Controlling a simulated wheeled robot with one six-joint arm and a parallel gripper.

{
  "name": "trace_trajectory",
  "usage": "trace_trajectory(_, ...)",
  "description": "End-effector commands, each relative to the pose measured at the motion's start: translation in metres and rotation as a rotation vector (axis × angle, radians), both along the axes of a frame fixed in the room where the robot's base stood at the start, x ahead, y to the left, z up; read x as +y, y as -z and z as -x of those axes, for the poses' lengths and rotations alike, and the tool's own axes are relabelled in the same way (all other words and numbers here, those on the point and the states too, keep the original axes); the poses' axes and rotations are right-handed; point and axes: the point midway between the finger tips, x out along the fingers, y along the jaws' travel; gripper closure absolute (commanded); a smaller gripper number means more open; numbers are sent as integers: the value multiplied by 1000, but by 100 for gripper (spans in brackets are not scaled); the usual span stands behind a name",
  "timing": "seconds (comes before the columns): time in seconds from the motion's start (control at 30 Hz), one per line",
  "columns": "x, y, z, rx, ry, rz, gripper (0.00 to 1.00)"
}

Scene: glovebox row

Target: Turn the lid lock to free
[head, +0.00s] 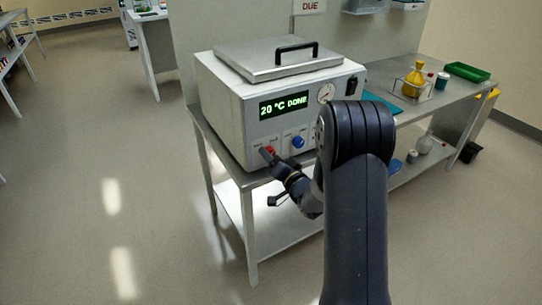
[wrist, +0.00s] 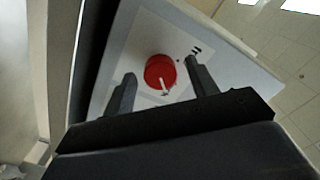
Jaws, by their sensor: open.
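The lid lock looks to be the red knob (head: 270,149) low on the front panel of the white machine (head: 225,110). In the wrist view the red knob (wrist: 160,71) is round with a pale pointer mark towards its lower right. My gripper (head: 268,154) is at the panel in front of the knob. In the wrist view its two fingers (wrist: 162,85) stand apart, one on each side of the knob, with nothing gripped. I cannot tell if they touch it. The metal lid (head: 270,62) with a black handle lies shut on top. The display reads 20 °C DONE.
A blue knob (head: 298,142) sits right of the red one, with a gauge (head: 326,93) and black switch (head: 351,86) further up. The bench (head: 450,100) carries a yellow flask (head: 414,80) and green tray (head: 467,72) at right. Floor at left is clear.

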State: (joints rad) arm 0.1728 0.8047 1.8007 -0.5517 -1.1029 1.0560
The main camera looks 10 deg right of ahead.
Motion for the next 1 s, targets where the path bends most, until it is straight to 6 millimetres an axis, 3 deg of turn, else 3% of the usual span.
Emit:
trace_trajectory(0.37,2,1,-7,2,0,-1,45)
trace_trajectory(0.9,2,0,-7,1,1,0,87)
trace_trajectory(1.0,2,0,-7,1,1,0,89)
